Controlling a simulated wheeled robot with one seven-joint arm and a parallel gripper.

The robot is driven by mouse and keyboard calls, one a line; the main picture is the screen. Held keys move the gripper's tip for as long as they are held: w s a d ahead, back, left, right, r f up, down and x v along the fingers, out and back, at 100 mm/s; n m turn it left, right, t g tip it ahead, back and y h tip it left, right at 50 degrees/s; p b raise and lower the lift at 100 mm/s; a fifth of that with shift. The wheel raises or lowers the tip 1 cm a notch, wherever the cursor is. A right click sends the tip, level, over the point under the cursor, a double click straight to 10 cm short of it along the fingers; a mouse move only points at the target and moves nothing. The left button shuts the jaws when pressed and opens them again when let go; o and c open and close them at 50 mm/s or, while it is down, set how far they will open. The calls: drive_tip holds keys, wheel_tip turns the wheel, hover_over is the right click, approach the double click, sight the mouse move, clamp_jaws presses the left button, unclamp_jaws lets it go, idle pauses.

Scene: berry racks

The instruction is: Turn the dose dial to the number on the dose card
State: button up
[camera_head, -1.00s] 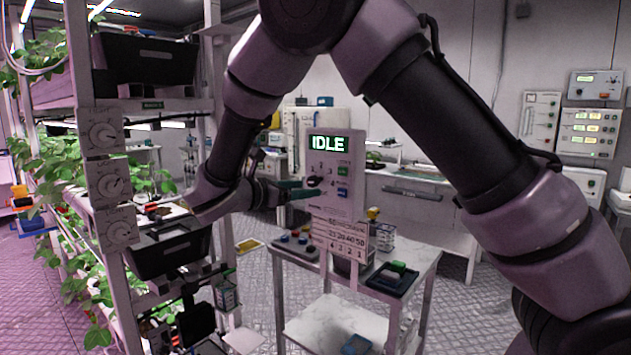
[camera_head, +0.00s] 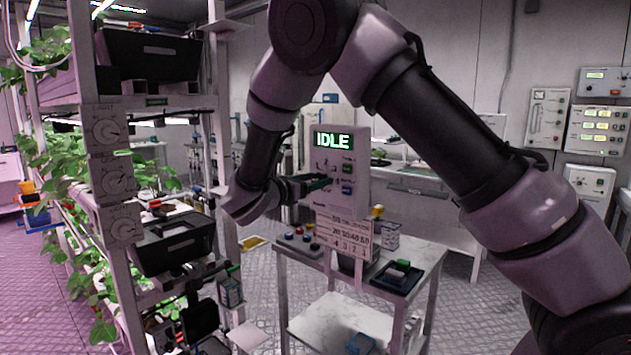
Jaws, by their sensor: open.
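The white dosing box (camera_head: 357,197) stands on a cart, with a lit green screen (camera_head: 333,141) reading IDLE. Its dose dial is hidden behind my gripper (camera_head: 322,183) in this view, though small number marks show just above. My gripper reaches in from the left, its green-tipped fingers open at the box's front. I cannot tell whether they touch the dial. A green button (camera_head: 347,169) and a blue button (camera_head: 347,189) sit right of the fingers. A white card (camera_head: 345,236) with printed rows of numbers hangs below the box; its small print is hard to read.
The cart top (camera_head: 430,254) holds a panel of coloured buttons (camera_head: 300,240) at left and a dark tray (camera_head: 396,277) at right. A plant rack with three white dial plates (camera_head: 119,178) stands left. My arm arches over the scene.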

clamp_jaws()
idle(0.4)
drive_tip(key=m, duration=0.4)
drive_tip(key=shift+m, duration=0.4)
drive_tip(key=m, duration=0.5)
drive_tip(key=shift+m, duration=0.3)
drive_tip(key=m, duration=0.9)
drive_tip(key=shift+m, duration=0.3)
